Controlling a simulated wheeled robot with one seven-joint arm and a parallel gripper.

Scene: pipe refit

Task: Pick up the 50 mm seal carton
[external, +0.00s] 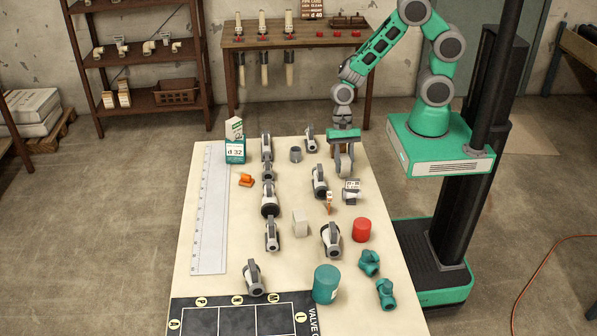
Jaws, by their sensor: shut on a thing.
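My gripper (344,174) points down over the right side of the long pale table, towards its far end. It is shut on a small white carton (352,185) with dark print on its face; the print is too small to read for certain. The carton shows just below and to the right of the fingers. Whether it touches the table is hard to tell. A larger green and white carton marked d 32 (235,150) stands at the table's far left corner.
Several grey-and-white valves (269,197) stand around the gripper. A small tan piece (329,201) is close to the held carton. A red cylinder (362,230), a teal canister (326,284) and teal fittings (369,262) stand nearer. A ruler (209,210) lies along the left edge.

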